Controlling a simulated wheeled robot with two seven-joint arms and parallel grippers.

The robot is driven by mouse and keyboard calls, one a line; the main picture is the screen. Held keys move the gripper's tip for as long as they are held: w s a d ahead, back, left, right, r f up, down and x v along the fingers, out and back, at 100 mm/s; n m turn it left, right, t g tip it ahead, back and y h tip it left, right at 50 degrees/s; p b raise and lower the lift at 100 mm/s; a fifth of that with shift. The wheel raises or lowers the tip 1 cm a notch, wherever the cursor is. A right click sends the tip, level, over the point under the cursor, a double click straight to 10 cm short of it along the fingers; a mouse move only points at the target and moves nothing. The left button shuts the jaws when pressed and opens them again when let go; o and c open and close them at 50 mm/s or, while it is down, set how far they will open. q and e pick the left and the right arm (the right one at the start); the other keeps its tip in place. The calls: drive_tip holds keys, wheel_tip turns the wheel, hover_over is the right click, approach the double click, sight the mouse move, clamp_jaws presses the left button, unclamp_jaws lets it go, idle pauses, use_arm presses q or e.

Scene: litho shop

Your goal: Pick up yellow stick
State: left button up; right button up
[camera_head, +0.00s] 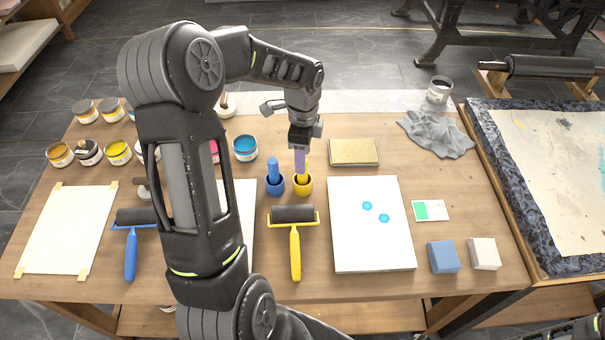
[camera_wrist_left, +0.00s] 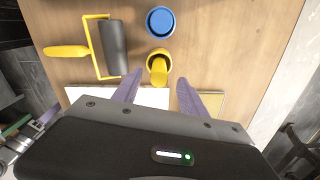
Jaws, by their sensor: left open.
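The yellow stick (camera_head: 305,169) stands in a small yellow cup (camera_head: 302,185) near the middle of the table. In the left wrist view the yellow stick (camera_wrist_left: 158,71) rises from the yellow cup (camera_wrist_left: 157,54), roughly between my fingertips. My left gripper (camera_head: 300,160) is open, pointing down with purple fingers right over the stick; contact cannot be told. The left wrist view shows my left gripper (camera_wrist_left: 158,88) with a finger on each side and nothing clasped. My right gripper is not in view.
A blue stick (camera_head: 273,168) stands in a blue cup (camera_head: 274,187) just left. A yellow-handled roller (camera_head: 294,240) lies in front, a gold block (camera_head: 353,152) to the right. Ink jars (camera_head: 119,152) stand at the back left. A white board (camera_head: 370,240) lies front right.

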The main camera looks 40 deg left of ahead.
use_arm(q)
drive_tip(key=shift+f+p, duration=0.8)
drive_tip(key=shift+f, duration=1.8)
drive_tip(key=shift+s, duration=0.1)
clamp_jaws()
